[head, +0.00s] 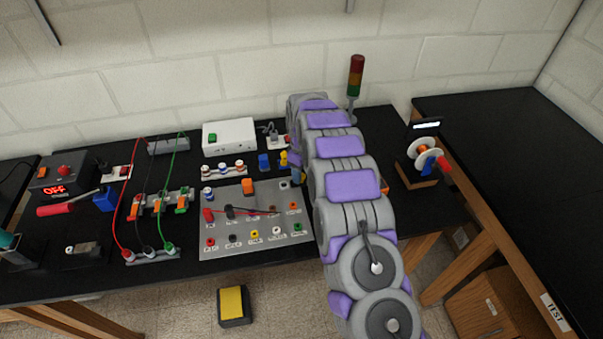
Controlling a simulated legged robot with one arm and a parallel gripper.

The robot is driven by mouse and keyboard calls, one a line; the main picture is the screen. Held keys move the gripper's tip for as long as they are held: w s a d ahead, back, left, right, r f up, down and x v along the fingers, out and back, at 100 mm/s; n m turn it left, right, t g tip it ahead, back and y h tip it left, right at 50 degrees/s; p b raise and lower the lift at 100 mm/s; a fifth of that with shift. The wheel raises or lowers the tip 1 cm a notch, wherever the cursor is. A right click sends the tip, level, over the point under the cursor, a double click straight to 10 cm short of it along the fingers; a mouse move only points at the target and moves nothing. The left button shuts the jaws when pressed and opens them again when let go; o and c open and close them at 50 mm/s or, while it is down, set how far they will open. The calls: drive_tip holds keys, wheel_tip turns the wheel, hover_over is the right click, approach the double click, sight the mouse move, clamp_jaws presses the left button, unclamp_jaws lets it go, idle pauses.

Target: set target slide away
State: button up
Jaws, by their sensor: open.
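I cannot tell for sure which part here is the target slide; nothing in view is plainly marked as one. A small device (427,158) with a lit display, a white disc and orange, blue and red parts stands at the right end of the black bench, right of my arm. A grey panel (235,222) with coloured, labelled sockets and knobs lies mid-bench, left of my arm. My purple and grey arm rises from the bottom right over the bench and bends down at its far end. My gripper's jaws do not show, hidden behind the arm.
A signal tower (355,80) stands behind the arm. A white box (229,135) is at the back. Cabled clamps (160,204) and a red-lit OFF unit (56,184) crowd the left. A second black bench (510,170) is right, mostly bare. A yellow-topped block (233,303) is on the floor.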

drive_tip(key=shift+a+f, duration=0.1)
drive_tip(key=shift+f, duration=0.35)
clamp_jaws()
idle(0.3)
